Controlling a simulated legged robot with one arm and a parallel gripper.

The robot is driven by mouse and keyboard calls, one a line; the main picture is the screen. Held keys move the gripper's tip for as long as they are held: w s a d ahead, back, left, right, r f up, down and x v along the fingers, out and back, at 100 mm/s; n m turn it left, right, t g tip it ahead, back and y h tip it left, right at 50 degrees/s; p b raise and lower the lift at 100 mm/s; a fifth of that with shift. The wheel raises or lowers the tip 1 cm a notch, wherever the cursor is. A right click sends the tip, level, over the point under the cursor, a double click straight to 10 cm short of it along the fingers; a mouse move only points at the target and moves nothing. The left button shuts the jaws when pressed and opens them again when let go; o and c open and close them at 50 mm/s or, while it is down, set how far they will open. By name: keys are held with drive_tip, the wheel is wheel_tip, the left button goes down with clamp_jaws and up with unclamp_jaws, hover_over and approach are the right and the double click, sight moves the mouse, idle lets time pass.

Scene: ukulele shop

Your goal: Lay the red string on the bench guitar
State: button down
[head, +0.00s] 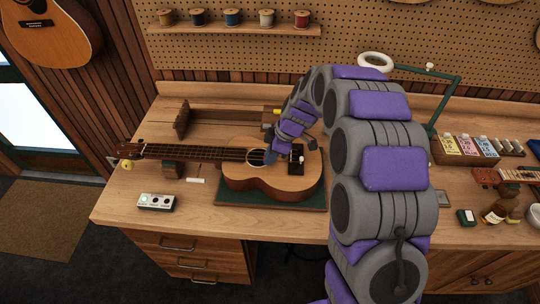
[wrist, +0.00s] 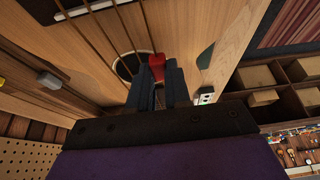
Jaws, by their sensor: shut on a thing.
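The bench guitar (head: 262,184) lies face up on a dark green mat on the workbench, its neck pointing left. My gripper (head: 271,155) is over the guitar's body, close to the sound hole, at the end of my purple and grey arm. In the wrist view my gripper (wrist: 159,78) is shut on a small red piece, the red string (wrist: 157,60), which shows between and just beyond the dark fingertips. The guitar's top and strings (wrist: 105,50) are right behind it. Whether the red string touches the guitar, I cannot tell. In the head view the string is hidden.
A shelf with several spools (head: 232,18) hangs on the pegboard. A small white box (head: 156,202) with a green light stands at the bench's left front. A green lamp arm (head: 443,105), string packets (head: 468,147) and small bottles are on the right.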

drive_tip(key=c, duration=1)
unclamp_jaws()
drive_tip(key=shift+o, duration=0.3)
drive_tip(key=shift+o, duration=1.1)
drive_tip(key=shift+r, duration=3.55)
